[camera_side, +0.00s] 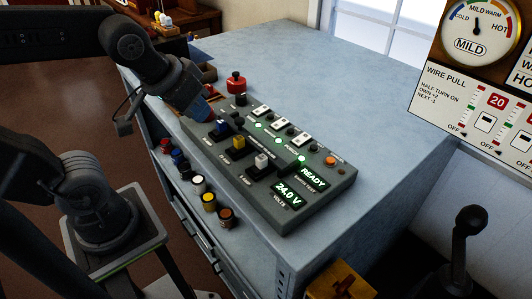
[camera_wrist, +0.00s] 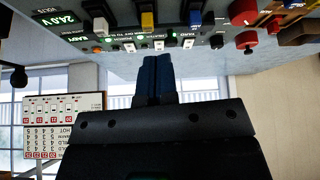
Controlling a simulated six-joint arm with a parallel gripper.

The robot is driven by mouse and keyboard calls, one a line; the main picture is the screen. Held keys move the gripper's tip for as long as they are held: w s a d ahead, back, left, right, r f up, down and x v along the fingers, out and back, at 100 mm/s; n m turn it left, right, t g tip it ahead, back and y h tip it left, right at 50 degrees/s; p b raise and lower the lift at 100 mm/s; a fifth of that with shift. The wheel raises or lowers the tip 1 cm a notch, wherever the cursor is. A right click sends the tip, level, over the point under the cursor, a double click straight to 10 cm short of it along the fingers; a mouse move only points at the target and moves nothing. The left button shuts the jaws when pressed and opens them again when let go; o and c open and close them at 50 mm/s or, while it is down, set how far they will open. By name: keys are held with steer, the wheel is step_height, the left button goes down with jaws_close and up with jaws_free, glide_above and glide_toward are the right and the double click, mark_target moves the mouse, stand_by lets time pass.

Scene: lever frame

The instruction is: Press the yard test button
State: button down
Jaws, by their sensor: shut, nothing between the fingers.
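The control panel (camera_side: 225,158) is a dark box on the grey-blue bench, with lit READY and 24.0 V displays at its right end. Small lettering under READY looks like YARD TEST. An orange round button (camera_side: 330,160) sits on the panel's far right part, beside READY; I cannot tell for certain whether it is the yard test button. My gripper (camera_side: 200,112) is at the panel's left end, well away from the orange button. In the wrist view its blue fingers (camera_wrist: 155,75) are together and empty, with the panel upside down beyond them.
Blue, yellow and white levers (camera_side: 238,145) stand on the panel, with white switches (camera_side: 261,111) and green lights behind them. A red knob (camera_side: 236,82) stands past the left end. The bench behind is clear.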

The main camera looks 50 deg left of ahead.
steer(key=s+m, duration=0.1)
steer(key=s+d, duration=0.1)
steer(key=shift+s+f+m+h, duration=0.1)
steer(key=shift+s+m+h, duration=0.2)
steer(key=shift+s+m, duration=0.1)
step_height(320, 180, up, 4)
steer(key=g, duration=0.6)
glide_above(270, 116)
step_height(270, 116, down, 14)
steer(key=shift+r, duration=0.1)
stand_by(0.3)
